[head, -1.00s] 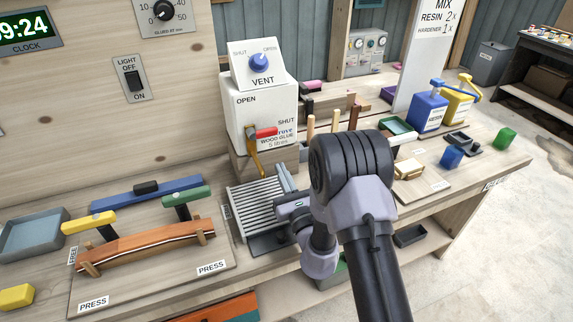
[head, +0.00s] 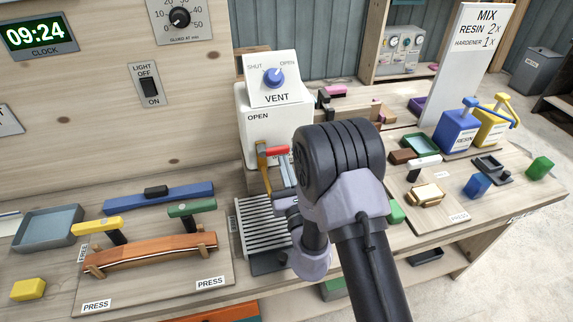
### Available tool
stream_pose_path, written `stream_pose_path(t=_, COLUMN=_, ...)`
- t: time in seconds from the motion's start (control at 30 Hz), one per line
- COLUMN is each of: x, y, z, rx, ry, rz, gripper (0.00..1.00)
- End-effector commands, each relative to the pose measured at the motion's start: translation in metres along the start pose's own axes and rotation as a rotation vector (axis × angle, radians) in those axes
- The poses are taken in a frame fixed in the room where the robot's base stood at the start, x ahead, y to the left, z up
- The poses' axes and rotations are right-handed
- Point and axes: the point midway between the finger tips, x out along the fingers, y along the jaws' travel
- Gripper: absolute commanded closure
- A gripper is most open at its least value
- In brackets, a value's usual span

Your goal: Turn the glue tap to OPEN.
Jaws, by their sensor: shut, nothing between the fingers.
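The glue tap is a brass spout with a red lever (head: 277,150) on the front of the white glue container (head: 245,100). OPEN is printed at the container's upper left. The red lever lies about level, reaching right from the brass spout (head: 263,168). My gripper (head: 286,168) points up just below and beside the lever, its grey fingers closed and empty. I cannot tell whether the fingertips touch the lever. My arm hides the container's lower right, including the SHUT mark and most of the glue label.
A slatted grey drip tray (head: 252,228) lies below the tap. A press with an orange-brown curved strip (head: 150,250) stands to the left. Blue resin (head: 457,132) and yellow hardener (head: 491,125) pumps stand to the right. The VENT knob (head: 274,78) is above the container.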

Motion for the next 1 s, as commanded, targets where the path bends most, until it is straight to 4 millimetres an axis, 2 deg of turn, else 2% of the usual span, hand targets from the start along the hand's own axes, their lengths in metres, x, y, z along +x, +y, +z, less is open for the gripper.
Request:
stream_pose_path(t=0.63, x=0.002, y=-0.004, z=0.006, rx=-0.115, ry=-0.001, rz=0.028, gripper=1.0)
stream_pose_path(t=1.0, x=0.006, y=-0.01, z=0.022, rx=-0.385, ry=-0.002, rz=0.095, gripper=1.0)
